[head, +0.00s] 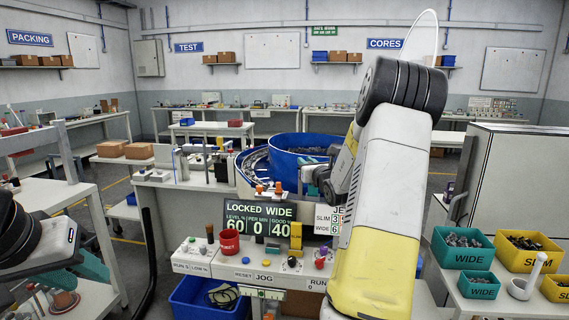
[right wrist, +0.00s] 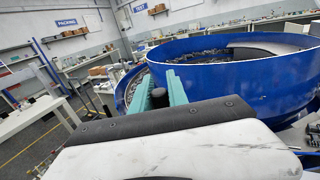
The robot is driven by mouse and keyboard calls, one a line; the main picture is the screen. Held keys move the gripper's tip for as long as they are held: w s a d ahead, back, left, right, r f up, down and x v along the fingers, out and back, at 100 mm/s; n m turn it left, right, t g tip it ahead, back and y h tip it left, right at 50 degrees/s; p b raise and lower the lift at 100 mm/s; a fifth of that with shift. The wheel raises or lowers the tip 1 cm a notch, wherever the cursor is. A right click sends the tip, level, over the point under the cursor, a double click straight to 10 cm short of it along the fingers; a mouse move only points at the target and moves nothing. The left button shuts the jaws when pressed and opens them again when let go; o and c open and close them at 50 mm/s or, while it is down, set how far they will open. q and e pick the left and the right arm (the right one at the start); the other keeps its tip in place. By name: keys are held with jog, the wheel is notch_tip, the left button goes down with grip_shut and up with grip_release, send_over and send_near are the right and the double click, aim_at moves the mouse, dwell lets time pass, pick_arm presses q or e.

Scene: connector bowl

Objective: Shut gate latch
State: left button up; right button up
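I cannot pick out the gate latch for certain. In the right wrist view, a short dark knob (right wrist: 158,98) stands between the two teal fingers of my right gripper (right wrist: 160,82), in front of the blue bowl (right wrist: 230,72). The fingers are apart with the knob between them; whether they press on it is unclear. In the head view my right arm reaches to the right side of the blue bowl (head: 285,165) and hides much of that area. My left gripper (head: 78,272) is low at the left, its teal fingers partly visible, away from the bowl.
A display (head: 258,220) reads LOCKED WIDE, 60, 0, 40. Teal bins (head: 462,248) and yellow bins (head: 522,251) stand at right. A blue crate (head: 205,297) sits below.

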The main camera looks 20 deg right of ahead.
grip_shut()
jog(key=shift+d+n+y, duration=0.1)
jog(key=shift+n+y, duration=0.2)
jog(key=shift+w+n+g+y, duration=0.2)
jog(key=shift+n+g+y, duration=0.25)
jog(key=shift+n+y, duration=1)
jog(key=shift+w+n+g+y, duration=0.15)
jog(key=shift+n+g+y, duration=0.45)
jog(key=shift+y, duration=1.35)
jog(key=shift+w+n+g+y, duration=0.25)
jog(key=shift+n+y, duration=1.1)
jog(key=shift+y, duration=0.35)
jog(key=o, duration=0.6)
grip_release()
jog(key=shift+c, duration=0.2)
